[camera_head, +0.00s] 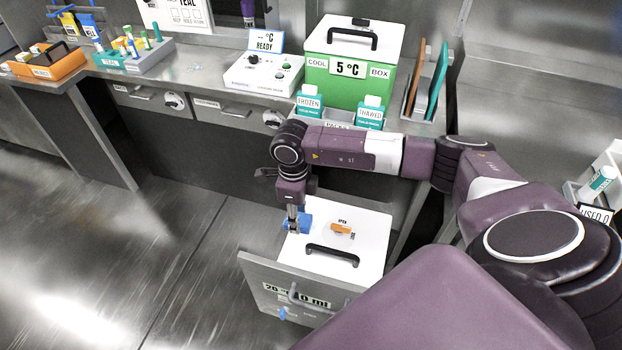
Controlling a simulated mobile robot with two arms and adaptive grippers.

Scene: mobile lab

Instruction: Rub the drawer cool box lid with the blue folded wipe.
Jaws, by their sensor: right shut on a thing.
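The drawer cool box lid (362,238) is white with a black handle and an orange tab marked OPEN. It sits in a pulled-out drawer (262,282) below the bench. My right gripper (293,222) points down over the lid's left back part. It is shut on the blue folded wipe (305,222), which is at or just above the lid surface; I cannot tell if it touches. The fingers partly hide the wipe. My left gripper is not in view.
A green cool box (349,80) with a white lid stands on the bench (213,67). Frozen (309,104) and thawed (370,113) bottles stand before it. A control box (262,73) is to its left. Orange (45,64) and teal (150,55) racks stand farther left.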

